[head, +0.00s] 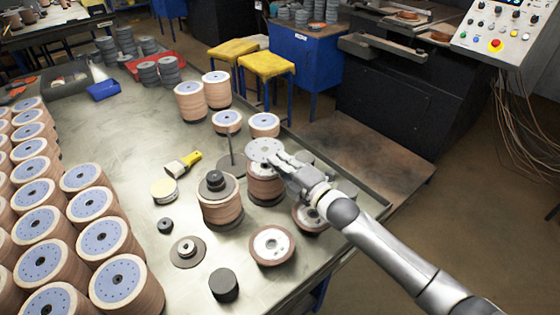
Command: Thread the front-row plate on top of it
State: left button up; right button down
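My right gripper (277,160) reaches in from the lower right, its fingers at the right edge of a pale grey plate (263,147) with a centre hole. It appears to grip that edge. The plate is over a brown flap-disc stack (264,190), and I cannot tell whether it touches the stack. Left of it, a second brown stack (221,212) bears a grey plate and a black cap (216,180). In front, a flap disc with a pale face (272,245) lies on the table. Another disc (309,217) is partly hidden under my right arm. My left gripper is out of view.
A thin upright rod (230,143) stands behind the capped stack. Rows of blue-faced disc stacks (101,237) fill the left. A yellow brush (184,163), a black cylinder (224,285) and a round plate with a hub (187,251) are on the metal table. Its raised right edge (343,170) is close.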

jog(key=shift+f+b, duration=0.8)
jog(key=shift+f, duration=0.3)
jog(key=shift+f+b, duration=0.9)
jog(key=shift+f, duration=0.15)
jog(key=c, duration=1.9)
grip_release()
jog(key=shift+r, duration=0.15)
jog(key=o, duration=0.3)
jog(key=shift+s, duration=0.2)
jog(key=shift+o, duration=0.2)
jog(key=shift+f, duration=0.2)
jog(key=shift+d+f, duration=0.1)
jog(key=shift+f, duration=0.1)
jog(key=shift+r+v, duration=0.25)
jog(key=shift+v, duration=1.05)
jog(key=shift+r+v, duration=0.2)
jog(key=shift+v, duration=1.1)
jog(key=shift+r+v, duration=0.25)
jog(key=shift+v, duration=1)
